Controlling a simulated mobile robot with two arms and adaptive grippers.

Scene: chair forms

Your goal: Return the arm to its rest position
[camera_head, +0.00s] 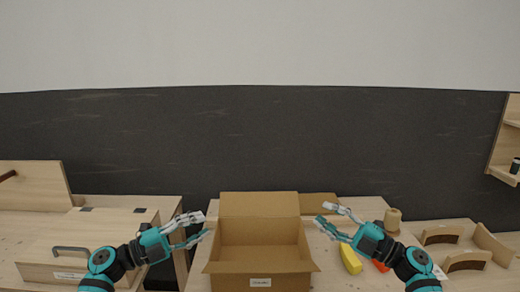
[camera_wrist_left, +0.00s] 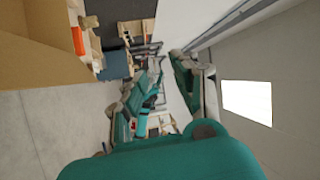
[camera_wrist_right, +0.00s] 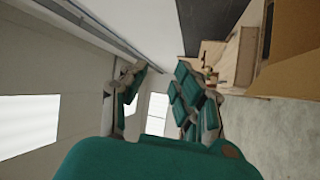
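My left gripper (camera_head: 206,223) hangs in the air left of the open cardboard box, its fingers apart with nothing between them. It also shows open in the left wrist view (camera_wrist_left: 167,60). My right gripper (camera_head: 320,212) is in the air at the box's right side, with its fingers apart and empty. It shows open in the right wrist view (camera_wrist_right: 160,67) too. Both forearms rise from the bottom of the head view, and the fingers point inward toward the box. Neither gripper visibly touches anything.
The cardboard box (camera_head: 262,268) stands open in the middle; its visible inside looks empty. A yellow object (camera_head: 350,259), a red-orange object (camera_head: 380,266) and a tan spool-like item (camera_head: 392,216) lie right of it. A wooden cabinet with a handle (camera_head: 71,250) stands left.

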